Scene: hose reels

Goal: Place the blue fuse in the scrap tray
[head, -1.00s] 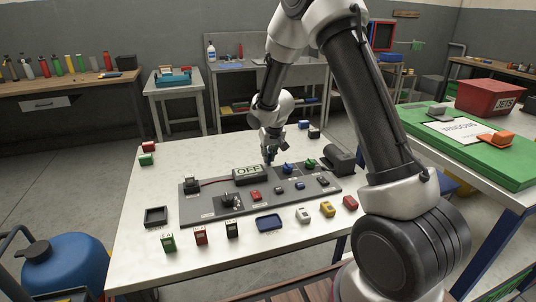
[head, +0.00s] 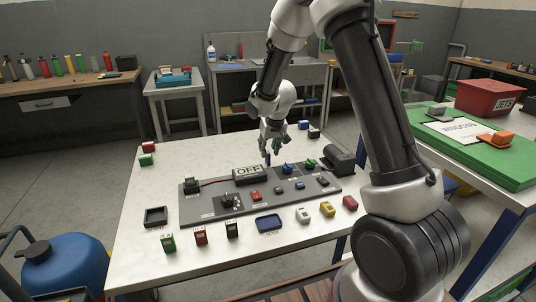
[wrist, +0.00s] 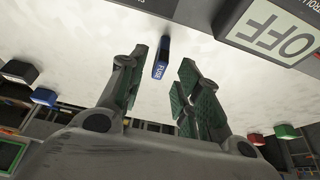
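The blue fuse (wrist: 161,55) is in the wrist view, label visible, in line with the gap between my fingers. My gripper (wrist: 164,62) is open, with clear space on both sides of the fuse. In the head view my gripper (head: 272,143) is just behind the grey panel, with the blue fuse (head: 267,158) just below its fingers. A blue tray (head: 269,223) and a black tray (head: 156,217) lie at the front of the table. Both look empty; I cannot read which is the scrap tray.
The grey panel (head: 215,206) carries an OFF sign (head: 248,173), blue and green knobs and small blocks. Several coloured blocks stand along the table's front, including a green one (head: 168,243). A black cylinder (head: 340,159) is at the panel's right. The table's back left is mostly clear.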

